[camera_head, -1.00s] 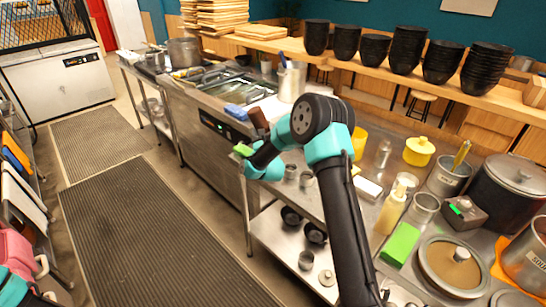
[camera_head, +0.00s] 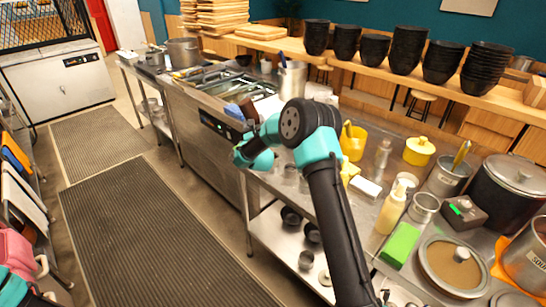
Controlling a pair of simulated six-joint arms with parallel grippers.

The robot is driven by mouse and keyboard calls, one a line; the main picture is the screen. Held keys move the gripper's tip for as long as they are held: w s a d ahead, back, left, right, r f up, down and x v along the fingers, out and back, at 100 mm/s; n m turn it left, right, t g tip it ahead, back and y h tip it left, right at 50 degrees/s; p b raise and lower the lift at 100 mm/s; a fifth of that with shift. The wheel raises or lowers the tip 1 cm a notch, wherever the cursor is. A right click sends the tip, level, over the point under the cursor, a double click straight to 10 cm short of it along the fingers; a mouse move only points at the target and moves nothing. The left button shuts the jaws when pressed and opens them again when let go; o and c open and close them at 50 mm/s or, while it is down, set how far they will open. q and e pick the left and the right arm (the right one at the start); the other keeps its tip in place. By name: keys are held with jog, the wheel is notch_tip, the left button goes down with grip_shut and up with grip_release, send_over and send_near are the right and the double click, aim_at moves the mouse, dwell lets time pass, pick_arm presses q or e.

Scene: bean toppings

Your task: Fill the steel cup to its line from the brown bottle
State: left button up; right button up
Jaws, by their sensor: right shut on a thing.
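My right gripper (camera_head: 240,157) is out over the front edge of the steel counter, partly hidden by its own wrist. It is shut on the brown bottle (camera_head: 248,109), whose dark brown part stands up just beyond the wrist, slightly tilted. The rest of the bottle is hidden. Small steel cups (camera_head: 290,172) stand on the counter to the right of the gripper, partly behind my arm. I cannot tell which one is the task's cup, and no fill line or contents can be made out. Only a teal piece of my left arm shows at the lower left; its gripper is not seen.
A blue cloth (camera_head: 234,112) lies on the counter beyond the gripper. A yellow squeeze bottle (camera_head: 391,210), a green block (camera_head: 400,243), a lidded pan (camera_head: 437,262) and a large pot (camera_head: 505,190) crowd the counter's right. The floor mat (camera_head: 150,235) in front is clear.

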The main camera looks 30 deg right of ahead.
jog(key=shift+w+a+r, duration=0.2)
jog(key=shift+w+r, duration=0.05)
jog(key=shift+w, duration=0.5)
jog(key=shift+w+a+r, duration=0.2)
jog(key=shift+w+r, duration=0.05)
jog(key=shift+w, duration=0.5)
jog(key=shift+w+a+r, duration=0.2)
jog(key=shift+w+r, duration=0.05)
jog(key=shift+w, duration=0.5)
jog(key=shift+s+f, duration=0.1)
jog(key=shift+s, duration=0.05)
jog(key=s+d+f, duration=0.2)
jog(key=s+f, duration=0.1)
jog(key=s, duration=0.6)
jog(key=shift+s+d, duration=0.2)
jog(key=shift+d, duration=0.1)
jog(key=shift+r, duration=0.1)
notch_tip(320, 180, up, 2)
jog(key=shift+r, duration=0.25)
